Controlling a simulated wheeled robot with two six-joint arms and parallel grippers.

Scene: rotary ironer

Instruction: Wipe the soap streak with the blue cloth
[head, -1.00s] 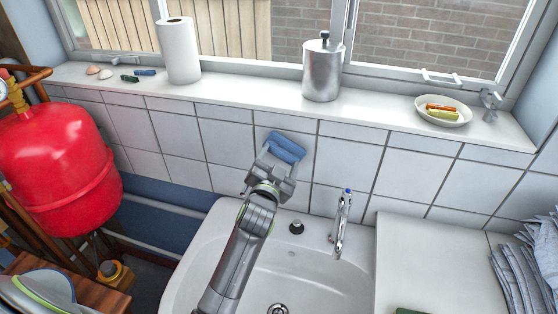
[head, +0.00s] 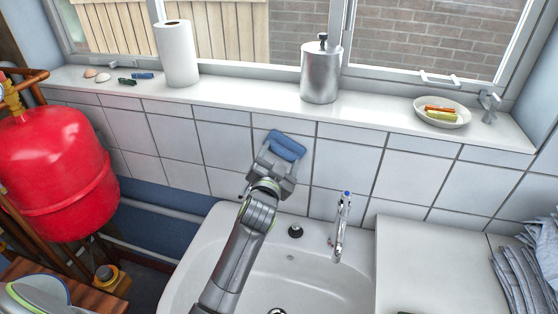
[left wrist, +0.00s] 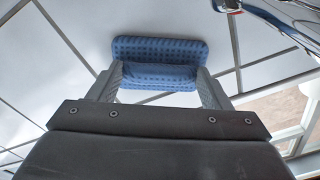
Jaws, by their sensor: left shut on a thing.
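The blue cloth (head: 286,146) is a folded pad held at the white tiled wall (head: 225,145) above the sink. My left gripper (head: 278,157) is shut on it. In the left wrist view the cloth (left wrist: 158,50) sits between the two fingers (left wrist: 158,82), with tiles right behind it. It looks at or close to the tiles; I cannot tell whether it touches. I cannot make out a soap streak in either view.
The sink (head: 310,268) and its tap (head: 342,225) lie below and right of my gripper. The sill (head: 235,92) above carries a paper roll (head: 177,54), a metal dispenser (head: 321,72) and a dish (head: 442,113). A red tank (head: 55,170) stands left.

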